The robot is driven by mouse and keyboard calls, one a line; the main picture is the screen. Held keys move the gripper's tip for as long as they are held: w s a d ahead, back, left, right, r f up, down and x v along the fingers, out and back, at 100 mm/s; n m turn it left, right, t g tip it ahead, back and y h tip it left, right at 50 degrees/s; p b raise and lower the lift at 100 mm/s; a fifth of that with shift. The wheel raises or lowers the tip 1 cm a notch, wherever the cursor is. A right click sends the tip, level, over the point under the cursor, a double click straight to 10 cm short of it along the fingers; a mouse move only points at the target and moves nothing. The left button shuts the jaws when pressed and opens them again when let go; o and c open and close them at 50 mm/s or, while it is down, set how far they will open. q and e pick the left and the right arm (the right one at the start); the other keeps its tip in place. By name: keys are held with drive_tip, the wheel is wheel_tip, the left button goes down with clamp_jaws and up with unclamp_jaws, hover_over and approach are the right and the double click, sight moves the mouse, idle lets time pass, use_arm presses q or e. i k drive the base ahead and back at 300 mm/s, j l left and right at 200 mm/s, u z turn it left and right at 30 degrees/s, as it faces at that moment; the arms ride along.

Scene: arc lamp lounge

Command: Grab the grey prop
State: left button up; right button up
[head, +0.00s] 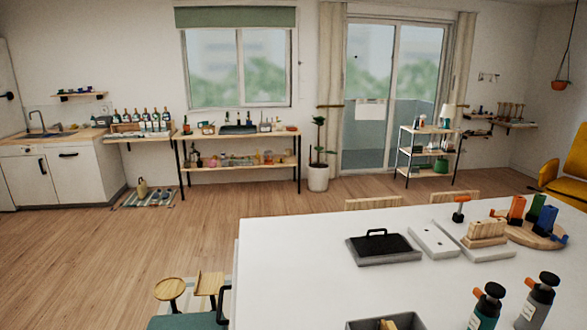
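I cannot tell for sure which thing is the grey prop. Grey things on the white table (300,265) include a grey tray (388,257) with a black handled item (377,241) on it. A grey-bodied bottle with a black and orange top (536,303) stands at the front right. A dark grey open box (372,324) is cut off by the bottom edge. Neither of my grippers is in view.
A round wooden board (545,238) holds coloured blocks. A pale slab (432,242) lies right of the tray. The table's left part is bare. A green seat (185,322) is at lower left.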

sight(533, 314)
drive_tip(key=z, duration=1.45)
drive_tip(key=l+u, duration=0.15)
drive_tip(key=u, duration=0.25)
drive_tip(key=i+l+u, duration=0.1)
drive_tip(key=u, duration=0.25)
drive_tip(key=l+u, duration=0.2)
drive_tip(key=u, duration=0.2)
drive_tip(key=l+u, duration=0.15)
drive_tip(key=u, duration=0.25)
drive_tip(key=l+u, duration=0.25)
drive_tip(key=l, duration=0.3)
drive_tip(key=k+l+u, duration=0.15)
drive_tip(key=l+u, duration=0.15)
drive_tip(key=l, duration=0.2)
